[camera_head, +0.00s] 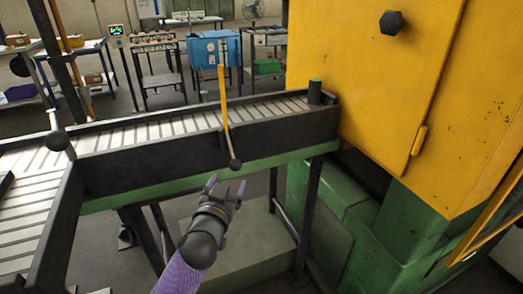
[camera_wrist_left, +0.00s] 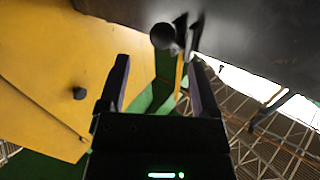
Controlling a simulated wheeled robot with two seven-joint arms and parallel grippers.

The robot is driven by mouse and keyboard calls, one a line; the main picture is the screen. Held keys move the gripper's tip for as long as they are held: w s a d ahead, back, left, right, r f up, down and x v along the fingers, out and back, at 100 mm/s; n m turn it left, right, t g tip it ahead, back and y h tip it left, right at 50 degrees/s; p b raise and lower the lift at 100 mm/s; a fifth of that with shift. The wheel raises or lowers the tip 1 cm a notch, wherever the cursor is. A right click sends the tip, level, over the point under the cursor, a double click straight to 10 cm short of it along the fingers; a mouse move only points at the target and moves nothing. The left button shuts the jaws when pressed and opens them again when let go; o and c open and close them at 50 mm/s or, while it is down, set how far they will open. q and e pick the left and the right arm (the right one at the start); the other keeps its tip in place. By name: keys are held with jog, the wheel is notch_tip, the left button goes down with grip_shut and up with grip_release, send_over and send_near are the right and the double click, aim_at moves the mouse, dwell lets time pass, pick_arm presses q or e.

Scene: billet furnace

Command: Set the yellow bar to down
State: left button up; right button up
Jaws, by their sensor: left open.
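The yellow bar (camera_head: 223,95) stands upright at the side of the roller conveyor and rises above its rollers. A dark rod with a round black knob (camera_head: 235,164) sits at the bar's lower end, in front of the conveyor's dark side rail. My left gripper (camera_head: 226,181) is open and empty, just below the knob. In the left wrist view the knob (camera_wrist_left: 163,36) shows ahead, near the tips of the open fingers (camera_wrist_left: 158,62), and a yellow strip lies behind it. I cannot tell whether a finger touches it. My right gripper is not in view.
The conveyor (camera_head: 150,165) runs across, with a green lower beam and dark legs. A yellow furnace cabinet (camera_head: 370,80) on a green base stands right. Tables and a blue box (camera_head: 213,50) stand behind.

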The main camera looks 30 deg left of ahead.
aim_at(238, 162)
pick_arm(q)
jog(key=b+x, duration=0.2)
jog(key=x, duration=0.5)
jog(key=shift+w+a+f+b, duration=0.15)
jog(key=shift+w+a+b, duration=0.15)
jog(key=shift+b, duration=0.1)
jog(key=shift+w+a, duration=0.15)
jog(key=shift+w, duration=0.35)
jog(key=c, duration=0.7)
grip_shut()
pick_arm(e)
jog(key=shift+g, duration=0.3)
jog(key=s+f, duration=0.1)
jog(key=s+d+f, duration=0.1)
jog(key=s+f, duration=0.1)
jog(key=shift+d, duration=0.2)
